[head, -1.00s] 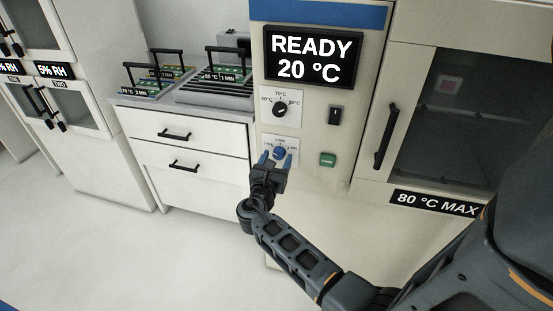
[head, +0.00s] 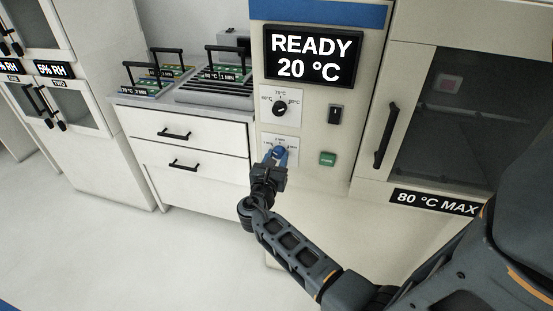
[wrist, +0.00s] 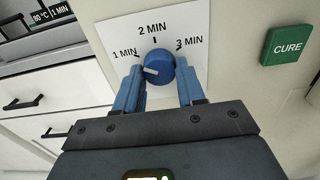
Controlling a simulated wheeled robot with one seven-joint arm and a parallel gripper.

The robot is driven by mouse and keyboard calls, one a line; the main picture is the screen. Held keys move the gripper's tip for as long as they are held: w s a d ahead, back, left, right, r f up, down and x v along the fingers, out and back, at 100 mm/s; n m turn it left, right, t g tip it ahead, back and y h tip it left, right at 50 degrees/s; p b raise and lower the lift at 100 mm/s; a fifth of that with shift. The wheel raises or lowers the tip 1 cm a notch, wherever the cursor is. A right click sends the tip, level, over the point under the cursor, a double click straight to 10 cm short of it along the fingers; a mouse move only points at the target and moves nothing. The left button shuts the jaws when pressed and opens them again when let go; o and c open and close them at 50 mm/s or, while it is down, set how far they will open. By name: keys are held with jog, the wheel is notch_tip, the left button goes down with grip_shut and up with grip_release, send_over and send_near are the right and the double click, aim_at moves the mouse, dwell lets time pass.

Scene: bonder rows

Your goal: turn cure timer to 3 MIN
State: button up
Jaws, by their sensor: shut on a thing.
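The cure timer is a blue knob (wrist: 159,66) on a white dial plate (wrist: 185,32) marked 1 MIN at left, 2 MIN at top and 3 MIN at right. Its white pointer line faces left, on the 1 MIN side. The knob also shows small in the head view (head: 278,151). My gripper (wrist: 160,84) has its two blue fingers on either side of the knob, shut on it. In the head view my gripper (head: 278,160) reaches up to the dial from below. The fingers hide part of the knob's lower sides.
A green CURE button (wrist: 287,46) sits right of the dial. Above are a temperature knob (head: 280,108), a black switch (head: 335,115) and a display (head: 313,57) reading READY 20 °C. The oven door handle (head: 386,136) is further right. Drawers (head: 190,150) stand at left.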

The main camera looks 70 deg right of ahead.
jog(key=m+b, duration=0.4)
jog(key=m, duration=0.1)
jog(key=shift+f, duration=0.2)
jog(key=m+b, duration=0.3)
jog(key=m, duration=0.1)
jog(key=shift+w, duration=0.1)
jog(key=m+b, duration=0.9)
jog(key=m, duration=0.1)
jog(key=shift+b, duration=0.35)
jog(key=m+b, duration=0.4)
jog(key=shift+r+m+b, duration=0.2)
jog(key=shift+m+b, duration=0.1)
jog(key=shift+b, duration=0.05)
jog(key=shift+r, duration=0.1)
